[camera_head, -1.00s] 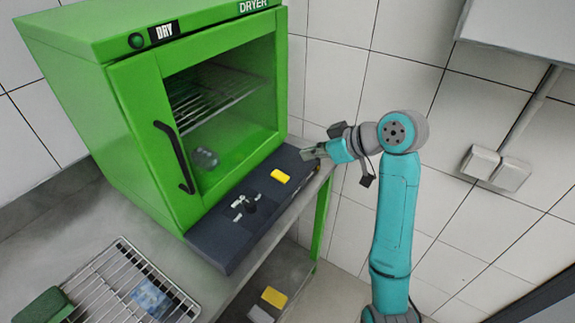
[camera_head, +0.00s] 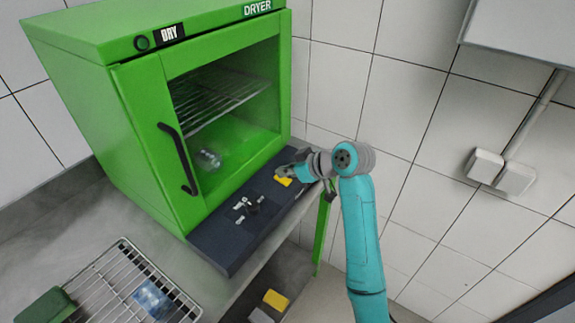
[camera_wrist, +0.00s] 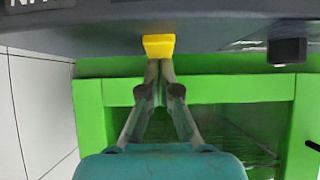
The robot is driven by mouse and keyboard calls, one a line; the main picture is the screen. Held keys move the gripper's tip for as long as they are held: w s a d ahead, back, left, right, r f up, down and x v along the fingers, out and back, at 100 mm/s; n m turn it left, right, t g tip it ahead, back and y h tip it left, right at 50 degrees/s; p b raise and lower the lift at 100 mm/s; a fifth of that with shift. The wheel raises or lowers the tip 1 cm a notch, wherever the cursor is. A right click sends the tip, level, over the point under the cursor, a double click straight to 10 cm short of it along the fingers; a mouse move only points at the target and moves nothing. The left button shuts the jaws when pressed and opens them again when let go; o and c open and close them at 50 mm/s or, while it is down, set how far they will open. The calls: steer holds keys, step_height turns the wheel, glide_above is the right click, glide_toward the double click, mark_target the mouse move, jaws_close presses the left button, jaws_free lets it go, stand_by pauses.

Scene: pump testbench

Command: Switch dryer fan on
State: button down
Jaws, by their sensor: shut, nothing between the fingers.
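Below the door is a dark control panel (camera_head: 225,240) with a black knob (camera_head: 247,204) and a yellow switch (camera_head: 284,181). My gripper (camera_head: 281,171) is shut and empty, right at the yellow switch. In the wrist view, the fingertips (camera_wrist: 160,62) meet just at the edge of the yellow switch (camera_wrist: 159,45); whether they touch it I cannot tell. The black knob (camera_wrist: 287,51) is to the right there.
A wire rack (camera_head: 135,290) with a blue packet (camera_head: 151,297) and a green block (camera_head: 45,305) lie at the lower left. A yellow item (camera_head: 275,299) is on a lower shelf. Tiled wall stands behind my arm; a white box (camera_head: 515,178) hangs on it at right.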

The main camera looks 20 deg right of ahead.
steer(key=shift+f, duration=0.1)
steer(key=shift+w+a+f, duration=0.1)
steer(key=shift+f, duration=0.15)
stand_by(0.3)
steer(key=shift+w+a, duration=0.1)
steer(key=shift+w+a+r, duration=0.15)
steer(key=shift+w+a, duration=0.2)
steer(key=shift+w, duration=0.2)
